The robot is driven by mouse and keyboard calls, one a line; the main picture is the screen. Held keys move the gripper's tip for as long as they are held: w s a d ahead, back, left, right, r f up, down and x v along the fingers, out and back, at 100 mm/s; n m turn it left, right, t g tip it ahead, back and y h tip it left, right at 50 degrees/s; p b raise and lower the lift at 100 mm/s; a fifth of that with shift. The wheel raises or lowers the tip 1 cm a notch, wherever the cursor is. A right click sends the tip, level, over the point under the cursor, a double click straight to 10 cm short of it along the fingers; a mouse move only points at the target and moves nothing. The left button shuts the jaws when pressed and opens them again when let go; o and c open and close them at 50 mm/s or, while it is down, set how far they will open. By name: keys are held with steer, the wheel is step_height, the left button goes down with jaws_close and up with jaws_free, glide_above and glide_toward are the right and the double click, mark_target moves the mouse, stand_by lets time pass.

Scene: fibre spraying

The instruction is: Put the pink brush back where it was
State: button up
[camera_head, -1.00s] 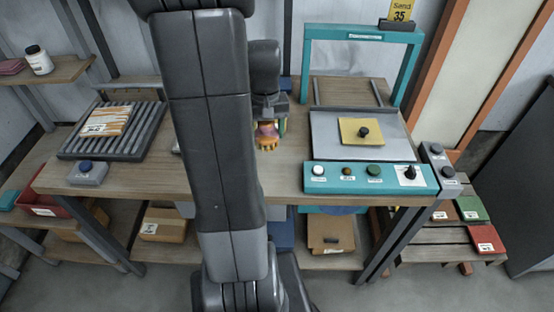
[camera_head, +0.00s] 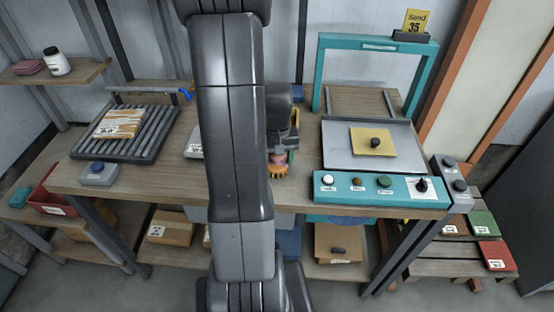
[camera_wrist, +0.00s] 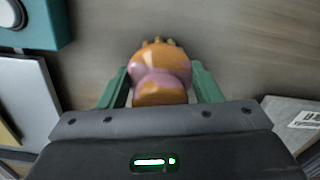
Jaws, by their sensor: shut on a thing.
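The brush (camera_head: 277,167) is orange with a pink band and short orange bristles. It is held between the two green fingers of my gripper (camera_head: 283,152), over the workbench (camera_head: 300,195) just right of my arm. In the wrist view the brush (camera_wrist: 160,75) sits between the green fingers of my gripper (camera_wrist: 160,90), bristle end pointing away over bare wood. I cannot tell whether the brush touches the bench. My arm hides part of the bench to its left.
A teal control panel (camera_head: 335,190) with buttons and a knob is right of the brush, in front of a grey plate with a yellow pad (camera_head: 368,142). A roller rack (camera_head: 150,140) stands at left. A grey device (camera_head: 194,145) is partly hidden behind my arm.

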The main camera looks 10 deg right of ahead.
steer(key=o, duration=0.9)
step_height(320, 180, up, 12)
steer(key=shift+r+p, duration=0.15)
steer(key=shift+p, duration=0.2)
